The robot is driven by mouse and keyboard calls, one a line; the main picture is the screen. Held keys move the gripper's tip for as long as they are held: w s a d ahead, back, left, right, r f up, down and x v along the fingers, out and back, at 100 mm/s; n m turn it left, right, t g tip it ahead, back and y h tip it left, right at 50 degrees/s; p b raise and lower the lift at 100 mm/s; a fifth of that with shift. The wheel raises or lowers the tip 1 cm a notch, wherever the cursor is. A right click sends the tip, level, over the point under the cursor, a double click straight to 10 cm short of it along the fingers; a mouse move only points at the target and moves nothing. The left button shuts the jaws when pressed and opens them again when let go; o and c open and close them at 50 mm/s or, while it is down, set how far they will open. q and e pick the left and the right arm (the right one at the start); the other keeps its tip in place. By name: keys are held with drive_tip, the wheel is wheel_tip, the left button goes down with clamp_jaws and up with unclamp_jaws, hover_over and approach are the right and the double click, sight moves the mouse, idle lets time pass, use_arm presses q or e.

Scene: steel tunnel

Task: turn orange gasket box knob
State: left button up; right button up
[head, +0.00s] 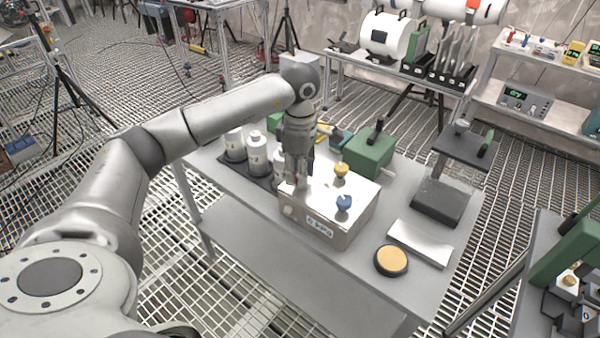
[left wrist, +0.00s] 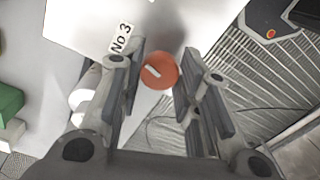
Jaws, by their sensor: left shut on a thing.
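The gasket box (head: 360,222) is a pale metal box with a label on its front, standing on the grey table. A yellow knob (head: 341,170) and a blue knob (head: 344,203) stand on its top. My left gripper (head: 302,182) points down onto the left part of the box top. In the left wrist view the round orange knob (left wrist: 161,71) with a pale bar mark sits between the fingers of my left gripper (left wrist: 163,80), which is shut on it. The head view hides the orange knob behind the gripper. My right gripper is not in view.
White bottles (head: 256,152) stand on a dark tray left of the box. A green box (head: 371,155) is behind it. A round tan-topped disc (head: 391,260) and a pale plate (head: 420,243) lie to the right. The table's front-left edge is bare.

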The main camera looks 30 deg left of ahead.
use_arm(q)
drive_tip(key=n, duration=0.6)
drive_tip(key=shift+w+n+b, duration=0.1)
drive_tip(key=shift+n+b, duration=0.2)
drive_tip(key=n, duration=0.6)
drive_tip(key=shift+a, duration=0.1)
drive_tip(key=shift+r+n, duration=0.1)
drive_tip(key=shift+n, duration=0.3)
drive_tip(key=o, duration=1)
wheel_tip(320, 180, up, 12)
drive_tip(key=shift+f, duration=0.1)
